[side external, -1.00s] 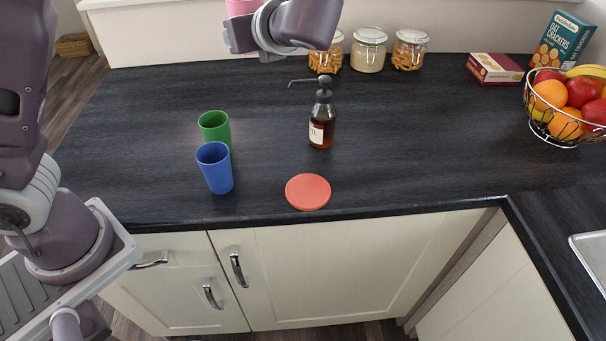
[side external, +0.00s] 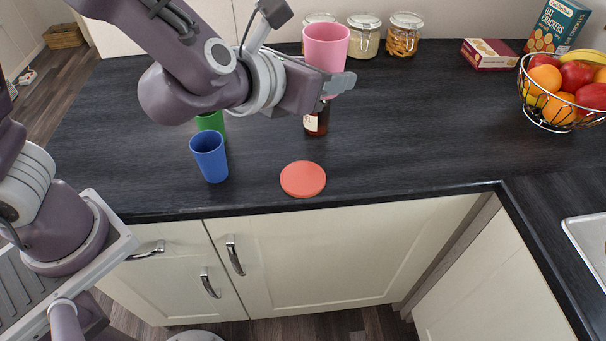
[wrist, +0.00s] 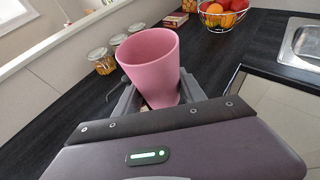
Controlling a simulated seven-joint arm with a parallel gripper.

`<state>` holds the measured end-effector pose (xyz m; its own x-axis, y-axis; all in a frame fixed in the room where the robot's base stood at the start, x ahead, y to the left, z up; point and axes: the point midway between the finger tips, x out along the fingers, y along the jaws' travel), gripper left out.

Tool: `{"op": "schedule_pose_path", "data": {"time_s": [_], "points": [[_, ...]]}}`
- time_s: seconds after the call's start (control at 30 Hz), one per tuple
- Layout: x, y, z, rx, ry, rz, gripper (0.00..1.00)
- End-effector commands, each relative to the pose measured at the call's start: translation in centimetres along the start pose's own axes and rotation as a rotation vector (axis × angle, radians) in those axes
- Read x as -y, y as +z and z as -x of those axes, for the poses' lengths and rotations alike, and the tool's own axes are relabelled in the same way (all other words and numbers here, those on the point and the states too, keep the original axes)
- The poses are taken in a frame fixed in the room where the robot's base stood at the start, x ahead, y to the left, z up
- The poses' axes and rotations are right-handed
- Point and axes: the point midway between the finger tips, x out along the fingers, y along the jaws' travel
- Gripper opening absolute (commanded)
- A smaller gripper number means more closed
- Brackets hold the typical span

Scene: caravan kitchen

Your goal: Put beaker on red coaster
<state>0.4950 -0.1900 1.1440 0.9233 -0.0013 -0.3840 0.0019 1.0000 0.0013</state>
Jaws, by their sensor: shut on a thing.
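A pink beaker (side external: 326,46) is held upright by my gripper (side external: 338,84), high above the worktop. In the wrist view the same pink beaker (wrist: 152,66) sits between the fingers of my gripper (wrist: 160,98), which are shut on it. The red coaster (side external: 303,179) lies flat and bare near the worktop's front edge, below and nearer the front than the held beaker. A blue beaker (side external: 210,157) stands left of the coaster. A green beaker (side external: 211,122) stands behind the blue one, partly hidden by my arm.
A brown soap bottle (side external: 316,123) stands behind the coaster, its top hidden by my gripper. Glass jars (side external: 364,38) line the back wall. A wire fruit basket (side external: 553,115) and boxes (side external: 490,54) are at the right. The worktop right of the coaster is clear.

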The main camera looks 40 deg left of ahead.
Motion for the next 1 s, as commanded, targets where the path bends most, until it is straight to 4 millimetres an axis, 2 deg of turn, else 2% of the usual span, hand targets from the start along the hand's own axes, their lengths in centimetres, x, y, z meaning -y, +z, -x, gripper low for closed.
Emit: {"op": "schedule_pose_path", "data": {"time_s": [0.2, 0.47, 0.6, 0.9, 1.0], "points": [[-0.1, -4.8, -1.9, -0.006, 0.004, -0.007, 0.08], [0.0, -9.0, -3.7, -0.003, 0.002, -0.003, 0.08], [0.0, -12.2, -5.0, -0.004, 0.003, -0.005, 0.08], [-0.1, -17.3, -7.2, -0.002, 0.003, 0.0, 0.08], [0.0, -17.9, -7.5, 0.002, 0.002, 0.003, 0.08]]}}
